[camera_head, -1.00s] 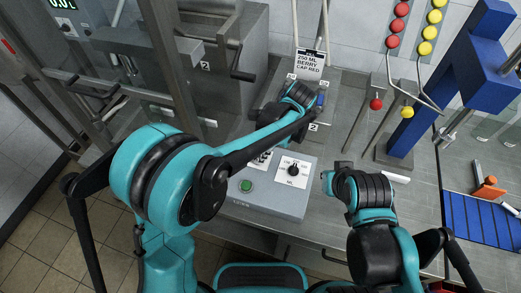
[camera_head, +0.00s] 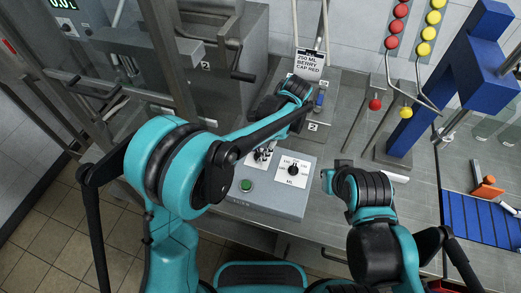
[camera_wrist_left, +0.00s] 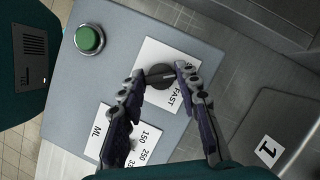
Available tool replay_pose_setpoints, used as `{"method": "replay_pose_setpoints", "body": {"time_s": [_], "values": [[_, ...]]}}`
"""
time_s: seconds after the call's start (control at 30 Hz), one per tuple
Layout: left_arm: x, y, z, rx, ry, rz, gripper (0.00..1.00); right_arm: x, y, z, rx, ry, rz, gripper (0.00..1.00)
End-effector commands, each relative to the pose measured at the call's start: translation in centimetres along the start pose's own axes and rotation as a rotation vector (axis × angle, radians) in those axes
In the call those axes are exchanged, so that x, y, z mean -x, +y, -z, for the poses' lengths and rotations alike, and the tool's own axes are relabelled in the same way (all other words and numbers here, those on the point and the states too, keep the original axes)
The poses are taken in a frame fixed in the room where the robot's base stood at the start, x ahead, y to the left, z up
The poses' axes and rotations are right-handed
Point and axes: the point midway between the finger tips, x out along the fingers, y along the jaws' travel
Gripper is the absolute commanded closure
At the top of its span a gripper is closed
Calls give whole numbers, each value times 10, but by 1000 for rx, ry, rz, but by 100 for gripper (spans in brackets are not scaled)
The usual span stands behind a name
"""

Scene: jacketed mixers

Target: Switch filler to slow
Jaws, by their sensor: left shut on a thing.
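The grey filler control box (camera_head: 265,205) stands on the bench in the head view. Its dark speed knob (camera_wrist_left: 159,76) sits on a white label (camera_wrist_left: 180,92) reading FAST; the other word is mostly hidden behind a finger. My left gripper (camera_wrist_left: 160,75) has a finger on each side of the knob and is shut on it; its tips also show over the box in the head view (camera_head: 262,154). The knob's light mark points roughly right in the wrist view. My right gripper (camera_head: 326,181) is right of the box, its jaws unclear.
A green button (camera_head: 246,185) and a volume dial (camera_head: 293,170) marked ML are on the same box, close to my left gripper. A sign (camera_head: 309,63) reading 250 ML BERRY CAP RED stands behind. Levers with red (camera_head: 375,104) and yellow (camera_head: 406,112) knobs rise at right.

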Motion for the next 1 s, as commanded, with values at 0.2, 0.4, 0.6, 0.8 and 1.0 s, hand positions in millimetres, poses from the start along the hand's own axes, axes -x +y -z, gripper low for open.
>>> {"method": "replay_pose_setpoints", "body": {"time_s": [0.2,0.4,0.6,0.8,1.0], "values": [[0,0,0,0,1,0,47,0,0,0,0,0,0,100],[0,0,0,0,0,0,47,0,0,0,0,0,0,100],[16,0,0,-1,0,0,47,0,0,0,0,0,0,100],[58,0,0,-2,0,0,47,0,0,0,0,0,0,100],[98,0,0,0,0,0,47,0,0,0,0,0,0,100]]}}
